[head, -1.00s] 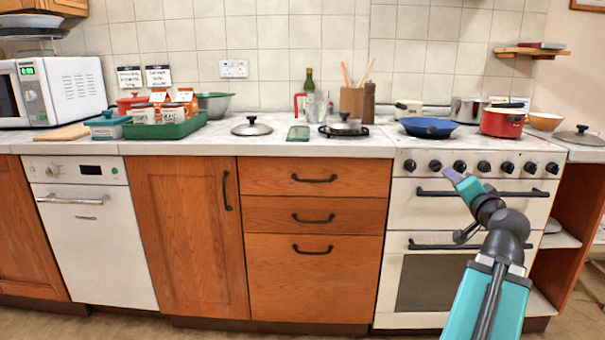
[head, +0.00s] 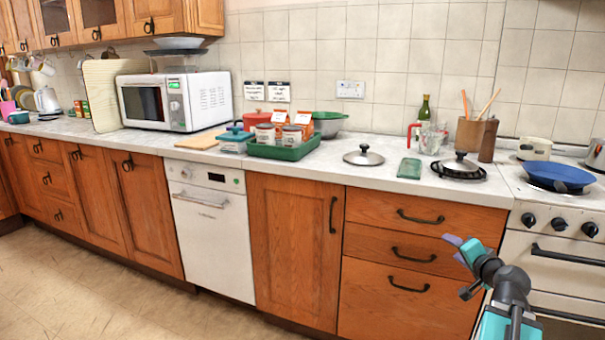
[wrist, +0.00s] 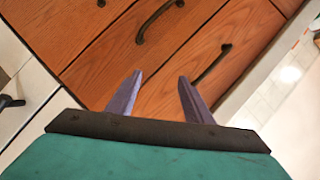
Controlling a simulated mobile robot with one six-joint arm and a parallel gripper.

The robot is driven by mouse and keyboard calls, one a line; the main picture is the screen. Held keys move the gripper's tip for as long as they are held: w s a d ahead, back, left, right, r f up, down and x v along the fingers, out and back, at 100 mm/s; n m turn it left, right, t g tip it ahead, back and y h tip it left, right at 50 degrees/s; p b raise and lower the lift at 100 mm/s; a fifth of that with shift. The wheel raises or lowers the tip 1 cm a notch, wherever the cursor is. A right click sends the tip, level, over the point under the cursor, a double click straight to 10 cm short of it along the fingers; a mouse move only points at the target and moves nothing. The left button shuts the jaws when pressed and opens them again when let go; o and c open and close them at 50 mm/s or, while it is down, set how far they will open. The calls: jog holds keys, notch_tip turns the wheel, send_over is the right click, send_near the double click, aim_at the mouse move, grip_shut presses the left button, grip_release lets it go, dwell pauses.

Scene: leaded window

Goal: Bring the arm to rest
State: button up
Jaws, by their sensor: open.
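My gripper (wrist: 158,98) is open and empty in the wrist view, its two purple-grey fingers apart with wooden drawer fronts behind them. In the head view my gripper (head: 455,248) is at the lower right, in front of the drawers and below the counter edge. My arm is raised and bent, with its lower part cut off by the bottom of the picture. Nothing touches the fingers.
The drawer unit (head: 385,285) and the white oven (head: 560,262) stand close behind my arm. The floor (head: 110,280) at the left is clear.

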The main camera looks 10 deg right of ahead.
jog(key=w+a+f+n+g+y+p, duration=0.2)
jog(key=w+a+f+p, duration=0.15)
jog(key=a+f, duration=0.45)
jog(key=w+a+f+n+g+y+p, duration=0.1)
jog(key=w+a+f+y+p, duration=0.3)
jog(key=a, duration=0.8)
jog(key=s+a+f+n+g+y+p, duration=0.1)
jog(key=s+a+f+n+g+p, duration=0.15)
jog(key=a+f, duration=0.55)
jog(key=s+a+f+n+g+p, duration=0.1)
jog(key=s+a+f+g+p, duration=0.3)
jog(key=a, duration=0.6)
jog(key=s+a+f+n+g+p, duration=0.2)
jog(key=s+a+f+p, duration=0.1)
jog(key=s+a+f, duration=0.4)
jog(key=s+a+f+n+g+p, duration=0.2)
jog(key=s+a+f+g+p, duration=0.15)
jog(key=s, duration=0.65)
jog(key=s+d+f+n+g+h, duration=0.1)
jog(key=s+g, duration=0.1)
jog(key=s, duration=0.6)
jog(key=s+d+f+n+g+h, duration=0.1)
jog(key=s+d+n+g+h, duration=0.1)
jog(key=s, duration=0.5)
jog(key=shift+s+d+f+h+p, duration=0.15)
jog(key=shift+s+d+h+p, duration=0.15)
jog(key=shift+s, duration=0.1)
